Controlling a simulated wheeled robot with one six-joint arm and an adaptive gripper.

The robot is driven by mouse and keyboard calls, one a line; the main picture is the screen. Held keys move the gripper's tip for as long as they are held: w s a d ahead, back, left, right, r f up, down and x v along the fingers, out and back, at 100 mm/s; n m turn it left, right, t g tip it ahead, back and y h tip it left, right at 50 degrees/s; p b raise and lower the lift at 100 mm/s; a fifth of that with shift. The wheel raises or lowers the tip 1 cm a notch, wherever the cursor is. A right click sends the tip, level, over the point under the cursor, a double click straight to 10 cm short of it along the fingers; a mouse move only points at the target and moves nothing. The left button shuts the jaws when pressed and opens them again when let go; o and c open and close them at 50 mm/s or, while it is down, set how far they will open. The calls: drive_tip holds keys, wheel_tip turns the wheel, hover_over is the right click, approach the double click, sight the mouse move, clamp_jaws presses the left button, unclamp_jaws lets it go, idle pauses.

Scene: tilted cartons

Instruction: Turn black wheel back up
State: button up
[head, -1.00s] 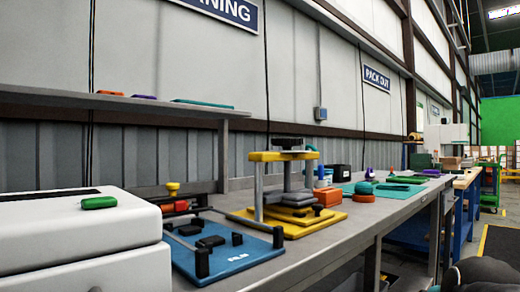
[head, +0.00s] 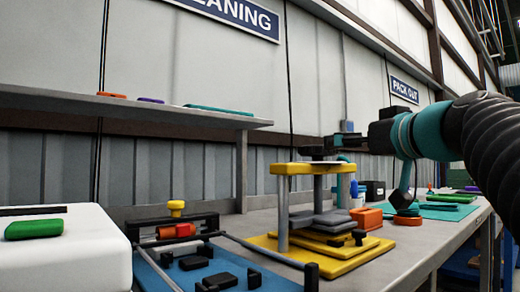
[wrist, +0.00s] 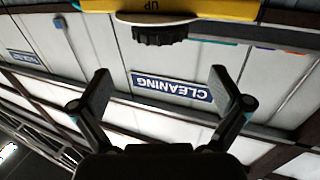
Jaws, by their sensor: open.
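The black wheel (wrist: 160,33) has a ridged rim and sits against a yellow plate (wrist: 185,10) marked UP in the wrist view, where the picture is upside down. In the head view this yellow top plate (head: 290,169) rests on grey posts of a press, and dark shapes overlap above it, so wheel and fingers are hard to separate. My gripper (wrist: 160,72) is open and empty. Its two fingers spread to either side below the wheel in the wrist picture. The wheel lies beyond the fingertips, roughly centred between them, with no contact visible.
Under the plate are stacked grey blocks (head: 325,222) on a yellow base (head: 345,262). An orange box (head: 367,218) stands to the right. A blue fixture (head: 180,281) and a white case (head: 65,258) are at the left. A shelf (head: 130,108) runs along the wall.

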sight(318, 148)
drive_tip(key=p+x, duration=0.2)
drive_tip(key=x, duration=1)
drive_tip(key=shift+w+a, duration=0.1)
drive_tip(key=shift+w, duration=0.15)
drive_tip(key=shift+c, duration=0.3)
